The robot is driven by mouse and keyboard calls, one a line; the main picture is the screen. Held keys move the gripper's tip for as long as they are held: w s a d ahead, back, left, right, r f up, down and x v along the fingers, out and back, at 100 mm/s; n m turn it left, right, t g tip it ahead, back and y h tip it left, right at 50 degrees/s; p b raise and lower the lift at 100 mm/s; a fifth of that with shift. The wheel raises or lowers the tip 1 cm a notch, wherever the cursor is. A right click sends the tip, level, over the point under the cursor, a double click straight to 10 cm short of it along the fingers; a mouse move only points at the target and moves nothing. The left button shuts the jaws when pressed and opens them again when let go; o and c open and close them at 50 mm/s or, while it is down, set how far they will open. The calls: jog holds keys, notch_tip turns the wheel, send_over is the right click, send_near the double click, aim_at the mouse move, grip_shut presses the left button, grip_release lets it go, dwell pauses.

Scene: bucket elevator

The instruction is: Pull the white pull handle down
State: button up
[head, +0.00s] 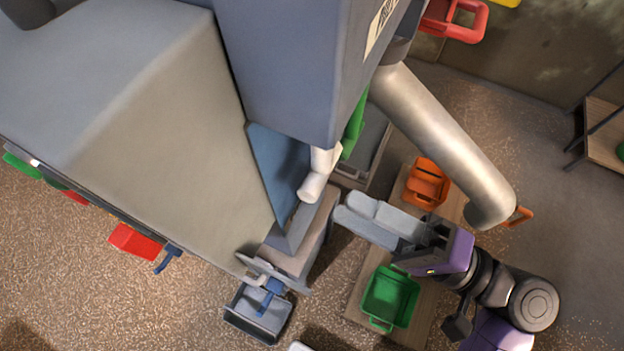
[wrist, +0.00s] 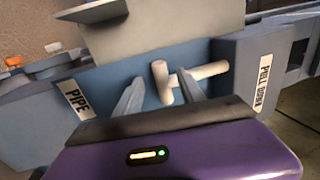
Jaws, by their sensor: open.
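The white pull handle (head: 312,186) is a T-shaped bar sticking out of the blue-grey machine, near the middle of the head view. In the wrist view its upright crossbar (wrist: 162,82) shows between my two fingertips, and its stem runs right to the panel labelled "PULL DOWN" (wrist: 264,82). My gripper (head: 345,212) is open and empty, just below and right of the handle in the head view, with a visible gap. Whether the fingertips reach either side of the handle cannot be told.
A "PIPE" label (wrist: 76,98) is on the machine's left panel. A thick grey pipe (head: 440,135) slopes down above my arm. An orange bucket (head: 427,182) and a green bucket (head: 390,296) stand on a wooden board. A grey bucket (head: 258,312) is below the machine.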

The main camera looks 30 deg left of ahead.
aim_at(311, 189)
jog(key=p+x, duration=0.2)
jog(key=x, duration=0.5)
jog(key=shift+a, duration=0.15)
grip_shut()
dwell(1.2)
